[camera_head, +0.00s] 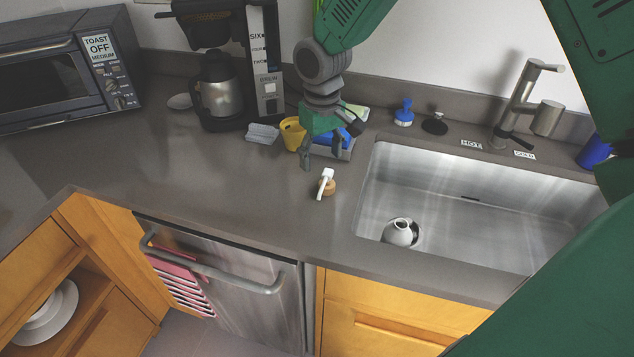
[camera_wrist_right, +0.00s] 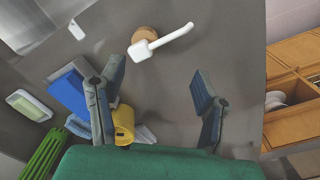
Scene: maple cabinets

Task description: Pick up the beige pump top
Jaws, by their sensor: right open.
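The pump top (camera_head: 326,183) lies on the grey counter just left of the sink. It has a white spout and a round beige base. In the right wrist view the pump top (camera_wrist_right: 171,38) lies ahead of the fingers, its beige disc at the upper left and its spout pointing right. My right gripper (camera_head: 322,155) is open and empty above the counter, behind and apart from the pump top. In the wrist view its fingers (camera_wrist_right: 158,80) are spread wide with bare counter between them. My left gripper is not in view.
A yellow cup (camera_head: 291,134) and a blue sponge (camera_head: 325,138) stand close by the right gripper. A coffee maker (camera_head: 262,60) stands behind. Counter at left is clear.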

